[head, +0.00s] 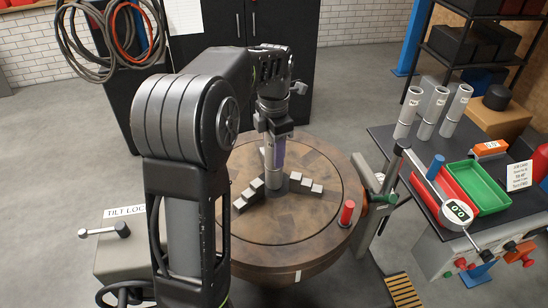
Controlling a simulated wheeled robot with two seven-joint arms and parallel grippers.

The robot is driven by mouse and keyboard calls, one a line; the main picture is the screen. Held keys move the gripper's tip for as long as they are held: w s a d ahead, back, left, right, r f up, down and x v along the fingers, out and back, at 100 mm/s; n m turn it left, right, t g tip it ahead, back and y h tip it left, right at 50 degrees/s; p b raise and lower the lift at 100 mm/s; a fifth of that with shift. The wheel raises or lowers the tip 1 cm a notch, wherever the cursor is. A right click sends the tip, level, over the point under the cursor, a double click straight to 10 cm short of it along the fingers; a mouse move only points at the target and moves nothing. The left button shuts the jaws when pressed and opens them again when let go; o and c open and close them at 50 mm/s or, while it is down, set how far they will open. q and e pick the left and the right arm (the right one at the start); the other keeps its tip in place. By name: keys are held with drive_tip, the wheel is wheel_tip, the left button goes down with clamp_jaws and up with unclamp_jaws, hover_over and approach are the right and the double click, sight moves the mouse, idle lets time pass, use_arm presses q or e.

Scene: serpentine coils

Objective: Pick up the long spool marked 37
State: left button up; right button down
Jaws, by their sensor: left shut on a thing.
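My left gripper (274,132) points straight down over the middle of the round brown table. It is shut on the upper part of an upright pale grey spool (269,160). The spool stands at the centre of a chuck with stepped grey jaws (306,184); its lower end is at the jaws, and I cannot tell whether it touches them. A bluish strip shows beside the spool. No number can be read on it, and its top is hidden by my gripper. Three pale spools (433,112) stand upright on the right bench, their labels too small to read. My right gripper is not in view.
The round table (322,226) has a red-topped peg (347,212) on its right edge. The right bench holds a red tray (434,199), a green tray (479,187), and a gauge reading 0.0 (460,210). A tilt lock box (118,258) stands left. Cabinets are behind.

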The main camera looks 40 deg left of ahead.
use_arm(q)
clamp_jaws()
drive_tip(key=shift+w+r, duration=0.1)
drive_tip(key=shift+r, duration=0.1)
idle(0.5)
drive_tip(key=shift+r+b, duration=0.3)
drive_tip(key=shift+r, duration=0.25)
wheel_tip(320, 180, up, 2)
drive_tip(key=shift+b, duration=0.3)
drive_tip(key=s+d+b, duration=0.2)
drive_tip(key=s+d, duration=0.9)
drive_tip(key=d, duration=0.3)
drive_tip(key=shift+s, duration=0.2)
